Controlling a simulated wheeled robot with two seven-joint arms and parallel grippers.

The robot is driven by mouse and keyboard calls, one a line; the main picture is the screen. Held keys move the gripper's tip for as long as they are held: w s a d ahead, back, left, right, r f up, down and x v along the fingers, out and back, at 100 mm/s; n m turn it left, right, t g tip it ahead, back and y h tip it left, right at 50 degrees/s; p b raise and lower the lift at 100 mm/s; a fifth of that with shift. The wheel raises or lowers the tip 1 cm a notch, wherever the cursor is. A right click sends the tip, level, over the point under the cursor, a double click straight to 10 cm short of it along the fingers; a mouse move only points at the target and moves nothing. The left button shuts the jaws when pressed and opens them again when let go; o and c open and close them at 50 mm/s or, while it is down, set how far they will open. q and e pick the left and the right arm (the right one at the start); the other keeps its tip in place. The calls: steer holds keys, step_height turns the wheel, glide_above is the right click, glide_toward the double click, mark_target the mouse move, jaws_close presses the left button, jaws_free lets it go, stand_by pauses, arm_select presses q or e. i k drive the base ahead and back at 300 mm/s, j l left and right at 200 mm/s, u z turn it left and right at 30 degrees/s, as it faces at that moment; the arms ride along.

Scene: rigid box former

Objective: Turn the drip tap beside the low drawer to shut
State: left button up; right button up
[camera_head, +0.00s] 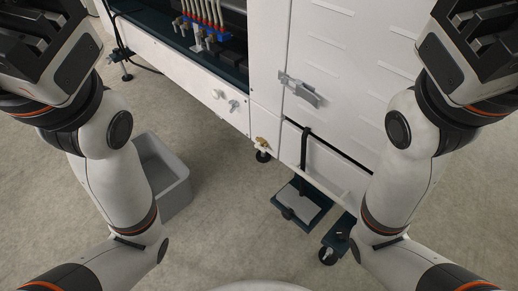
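The small brass-coloured drip tap (264,143) sits low on the white machine's front corner, just above a black levelling foot. It is too small to tell how its handle is turned. The low drawer (335,168) is the white-fronted part to its right, with a dark gap along its top and a black upright bar in front. My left gripper (30,28) is at the top left corner and my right gripper (487,38) at the top right corner. Both are raised, well away from the tap. Their fingertips are not clearly seen.
A grey open bin (178,190) stands on the floor at left, partly behind my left arm. A latch (300,89) sticks out from the white door. Dark foot plates (300,203) jut out below the drawer. The floor between bin and tap is clear.

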mark_target(257, 145)
steer(key=j+u, duration=0.15)
steer(key=j, duration=1.45)
